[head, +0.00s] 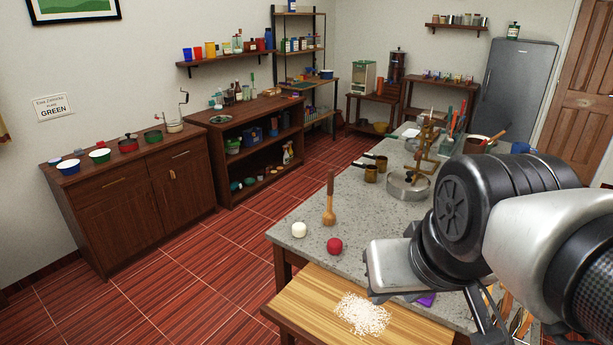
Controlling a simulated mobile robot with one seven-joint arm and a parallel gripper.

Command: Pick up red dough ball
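The red dough ball (334,245) sits on the stone counter (345,215) near its front left edge. A white dough ball (299,229) lies a little to its left, apart from it. My arm fills the right side of the head view. My gripper (505,320) shows only in part at the bottom right, below the arm links. It is well to the right of the red ball and apart from it. Its fingertips are cut off or hidden, so its opening is unclear. Nothing touches the red ball.
A wooden board (300,305) with white grains (362,314) is in front. A purple item (427,300) lies beneath my arm.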

